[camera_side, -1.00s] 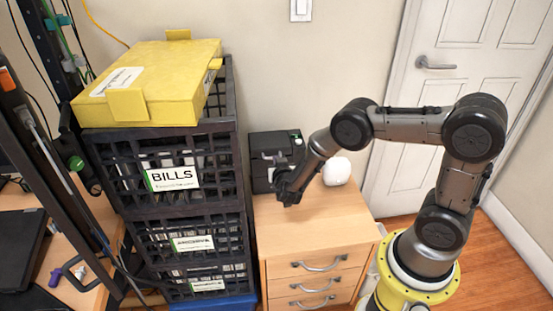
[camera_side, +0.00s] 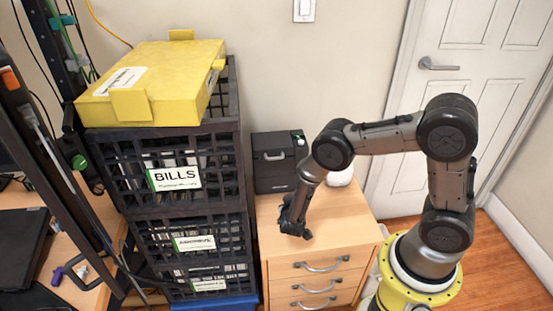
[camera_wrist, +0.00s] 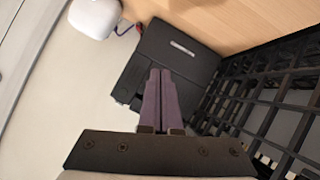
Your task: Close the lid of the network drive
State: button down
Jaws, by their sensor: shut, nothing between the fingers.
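The network drive (camera_side: 276,172) is a black box standing upright at the back left of the wooden drawer unit. Its front lid looks flush with the body, with a pale handle bar near its top. The drive also shows in the wrist view (camera_wrist: 178,62), partly covered by my fingers. My gripper (camera_side: 297,228) is in front of the drive, low over the unit's top, and apart from it in the side view. In the wrist view my gripper's fingers (camera_wrist: 160,73) are together and hold nothing.
A stack of black crates (camera_side: 174,207) stands close to the left of the drive, with a yellow folder box (camera_side: 155,85) on top. A white rounded device (camera_side: 340,177) sits right of the drive. The front of the drawer unit's top (camera_side: 345,236) is clear.

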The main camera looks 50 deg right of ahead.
jog(key=w+r+m+g+y, duration=0.1)
jog(key=w+r+m+y, duration=0.15)
jog(key=r, duration=0.85)
jog(key=w+r+m+g+y, duration=0.1)
jog(key=w+r+y, duration=0.3)
jog(key=r, duration=0.7)
send_near(272, 147)
notch_tip(272, 147, down, 7)
jog(key=shift+s+a, duration=0.35)
jog(key=shift+f+n, duration=0.1)
jog(key=shift+n, duration=0.15)
jog(key=shift+f, duration=0.5)
